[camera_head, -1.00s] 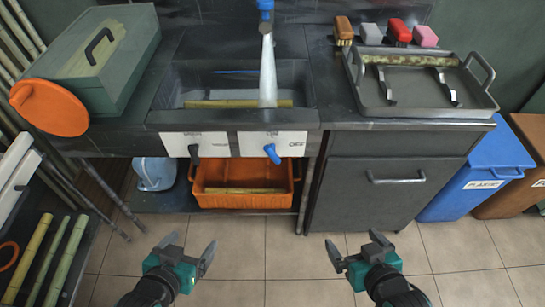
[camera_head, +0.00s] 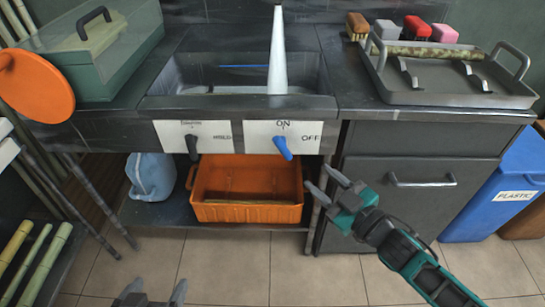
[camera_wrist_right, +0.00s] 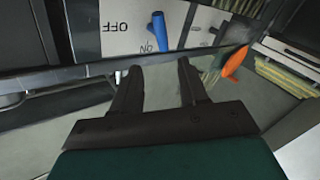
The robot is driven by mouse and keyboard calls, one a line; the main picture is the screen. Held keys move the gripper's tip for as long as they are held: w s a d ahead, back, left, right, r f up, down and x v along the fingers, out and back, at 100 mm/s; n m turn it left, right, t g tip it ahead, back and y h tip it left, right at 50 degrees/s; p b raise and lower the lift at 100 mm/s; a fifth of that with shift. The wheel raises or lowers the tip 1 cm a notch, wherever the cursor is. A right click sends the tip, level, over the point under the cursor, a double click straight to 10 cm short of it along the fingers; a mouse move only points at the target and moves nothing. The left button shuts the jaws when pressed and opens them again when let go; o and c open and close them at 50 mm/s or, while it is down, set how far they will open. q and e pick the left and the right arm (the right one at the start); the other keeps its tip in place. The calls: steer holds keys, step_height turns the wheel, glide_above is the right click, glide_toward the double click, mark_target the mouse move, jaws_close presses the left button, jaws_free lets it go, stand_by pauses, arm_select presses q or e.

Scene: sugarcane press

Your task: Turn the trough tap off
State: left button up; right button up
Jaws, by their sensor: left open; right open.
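The trough tap's blue handle (camera_head: 283,147) is on a white panel (camera_head: 258,136) marked ON at the top and OFF at the right. The handle slants down and right. White water (camera_head: 277,60) runs into the dark trough (camera_head: 200,103). In the right wrist view the blue handle (camera_wrist_right: 158,30) is beyond my fingertips, not touched. My right gripper (camera_head: 328,184) is open and empty, below and right of the handle; its open fingers also show in the wrist view (camera_wrist_right: 159,68). My left gripper (camera_head: 156,290) is open and empty at the bottom edge, low over the floor.
A second panel with a black handle (camera_head: 192,146) is to the left. Below are an orange crate (camera_head: 247,213) and a blue jug (camera_head: 152,177). A grey cabinet (camera_head: 400,205) and a tray (camera_head: 450,92) are to the right. The tiled floor in front is clear.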

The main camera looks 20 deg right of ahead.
mark_target(285, 147)
steer(key=b+x, duration=0.2)
steer(key=x, duration=0.9)
steer(key=shift+w, duration=0.25)
steer(key=shift+w+a, duration=0.25)
steer(key=shift+w, duration=0.2)
arm_select(q)
steer(key=shift+w+d+f, duration=0.15)
steer(key=shift+d+f, duration=0.2)
steer(key=shift+f, duration=0.3)
arm_select(e)
steer(key=shift+c, duration=0.3)
